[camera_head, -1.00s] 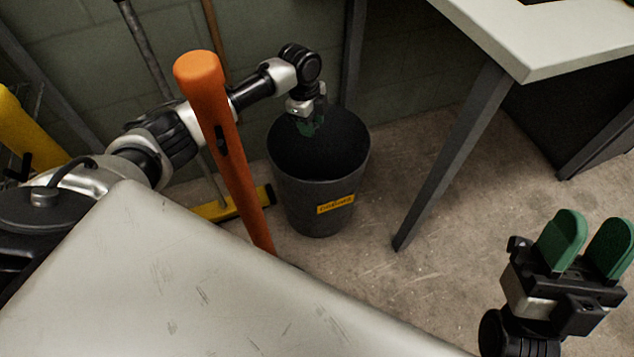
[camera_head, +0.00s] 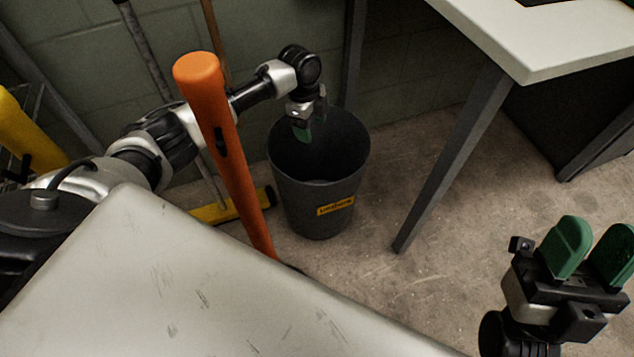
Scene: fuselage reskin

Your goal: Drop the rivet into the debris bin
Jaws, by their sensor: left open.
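The debris bin (camera_head: 318,205) is a dark grey round bucket with a yellow label, upright on the concrete floor. My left gripper (camera_head: 308,132) points down over the bin's mouth, at its left rear part, with green fingertips. It is open, and I see nothing between its fingers. The rivet is not visible; the bin's dark inside shows no clear object. My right gripper (camera_head: 588,250) is at the lower right, pointing up, with its two green fingers apart and nothing between them.
An orange post (camera_head: 222,150) stands between me and the bin's left side. A pale scratched table (camera_head: 180,285) fills the lower left. Another table (camera_head: 560,50) with a grey leg is at the upper right. Bare floor (camera_head: 370,265) lies right of the bin.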

